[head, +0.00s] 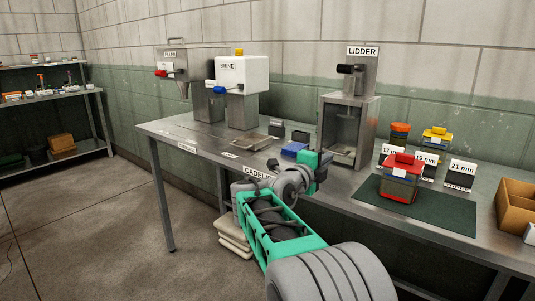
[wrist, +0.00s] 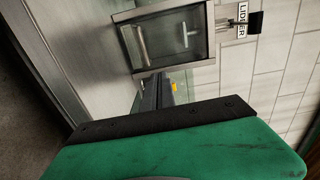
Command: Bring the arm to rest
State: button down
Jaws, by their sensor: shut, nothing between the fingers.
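My arm reaches out from the bottom of the head view over the front edge of the steel table (head: 190,133). My gripper (head: 322,158) is at the arm's far end, in front of the lidder (head: 346,130) and beside a blue object (head: 293,149). It is shut and empty. Its fingertips are small and partly hidden by my wrist in the head view. The wrist view is turned on its side and shows the lidder (wrist: 168,38) ahead of my gripper, apart from it.
A cardboard box (head: 515,210) is at the right edge. The brine machine (head: 242,75) stands farther left. Floor at left is mostly clear.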

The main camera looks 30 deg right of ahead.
jog(key=s+a+n+y+p, duration=0.3)
jog(key=a+n+y+p, duration=0.7)
jog(key=a+n+p, duration=0.65)
jog(key=s+a+f+n+g+y+p, duration=0.1)
jog(key=s+a+n+g+y+p, duration=0.1)
jog(key=s+a+n, duration=0.5)
jog(key=s+a+f+n+g+y+p, duration=0.1)
jog(key=s+a+n+y+p, duration=0.3)
jog(key=s+a+n, duration=0.4)
jog(key=s+a+g, duration=0.1)
jog(key=s+a, duration=0.1)
jog(key=a, duration=0.3)
jog(key=shift+a+f, duration=0.25)
